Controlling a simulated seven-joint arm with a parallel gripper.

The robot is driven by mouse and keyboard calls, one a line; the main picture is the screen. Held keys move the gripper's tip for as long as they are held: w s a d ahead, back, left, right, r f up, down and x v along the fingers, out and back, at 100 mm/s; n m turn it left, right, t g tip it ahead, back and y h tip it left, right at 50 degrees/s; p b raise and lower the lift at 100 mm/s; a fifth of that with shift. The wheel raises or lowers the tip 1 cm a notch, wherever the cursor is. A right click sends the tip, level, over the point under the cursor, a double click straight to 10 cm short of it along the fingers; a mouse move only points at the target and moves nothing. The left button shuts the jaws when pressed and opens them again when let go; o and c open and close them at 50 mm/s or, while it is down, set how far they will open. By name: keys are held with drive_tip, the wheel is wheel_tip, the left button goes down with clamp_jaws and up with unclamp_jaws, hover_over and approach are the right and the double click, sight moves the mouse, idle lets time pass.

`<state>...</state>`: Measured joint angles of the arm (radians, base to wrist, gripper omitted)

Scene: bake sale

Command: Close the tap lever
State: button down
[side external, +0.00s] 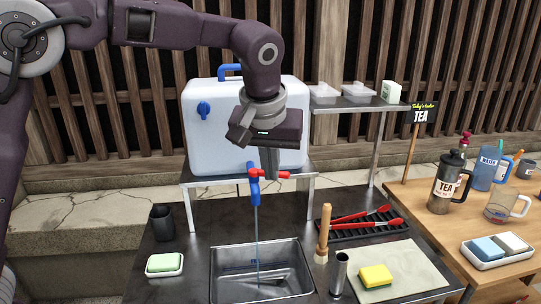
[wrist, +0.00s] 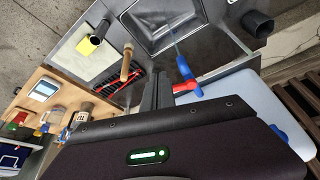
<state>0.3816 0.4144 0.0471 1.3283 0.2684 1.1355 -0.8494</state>
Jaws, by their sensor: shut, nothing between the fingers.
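The tap has a blue spout (side external: 254,186) and a red lever (side external: 283,175), on the front of a light blue water tank (side external: 205,140). A thin stream of water (side external: 257,240) runs from the spout into the metal sink (side external: 228,292). My gripper (side external: 270,176) is shut and empty, pointing down at the lever. In the wrist view its fingers (wrist: 158,82) are right beside the red lever (wrist: 184,87), with the blue spout (wrist: 184,68) just beyond. I cannot tell whether the fingers touch the lever. In the side view the fingers hide part of it.
A wooden-handled tool (side external: 324,232) and a metal cup (side external: 339,272) stand right of the sink. Red tongs (side external: 366,223) lie on a black rack. A yellow sponge (side external: 375,276) lies on a pale board. A black cup (side external: 162,222) stands at the left.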

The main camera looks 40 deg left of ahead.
sight(281, 172)
drive_tip(key=w+a+f, duration=0.2)
drive_tip(key=w+f, duration=0.2)
drive_tip(key=w, duration=0.1)
drive_tip(key=shift+a, duration=0.2)
drive_tip(key=w+n, duration=0.1)
drive_tip(key=n, duration=0.1)
drive_tip(key=shift+w+n+y, duration=0.3)
drive_tip(key=shift+w+y, duration=0.1)
drive_tip(key=shift+w+a+n+g, duration=0.15)
drive_tip(key=shift+w+n+g, duration=0.15)
drive_tip(key=shift+w, duration=0.1)
